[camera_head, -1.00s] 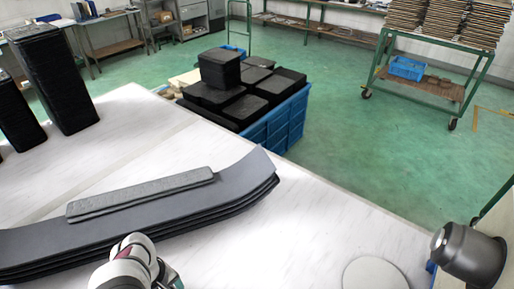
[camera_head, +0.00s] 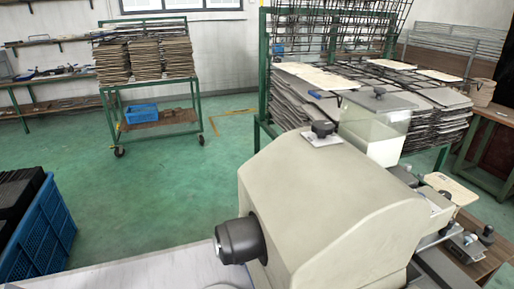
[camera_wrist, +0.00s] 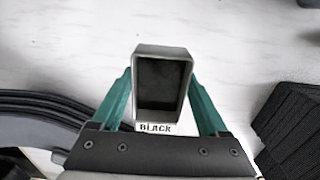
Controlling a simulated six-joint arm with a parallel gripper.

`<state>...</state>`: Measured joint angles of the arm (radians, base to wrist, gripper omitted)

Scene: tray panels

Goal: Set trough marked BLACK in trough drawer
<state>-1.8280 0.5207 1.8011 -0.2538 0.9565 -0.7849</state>
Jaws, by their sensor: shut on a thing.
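The trough marked BLACK (camera_wrist: 162,82) is a small grey box with a dark interior, in the middle of the wrist view. A white label reading BLACK (camera_wrist: 156,128) is at its near end. My gripper (camera_wrist: 160,88) is shut on it, with a green finger along each side. The trough is over a white marbled surface (camera_wrist: 235,45); I cannot tell how high. The head view shows neither my gripper nor the trough. I cannot make out a trough drawer in either view.
A large beige machine (camera_head: 335,205) with a dark round knob (camera_head: 238,240) fills the head view's lower right. A blue crate (camera_head: 42,232) of black pieces stands at left. In the wrist view, dark curved strips (camera_wrist: 45,105) lie left and a black ribbed stack (camera_wrist: 290,125) right.

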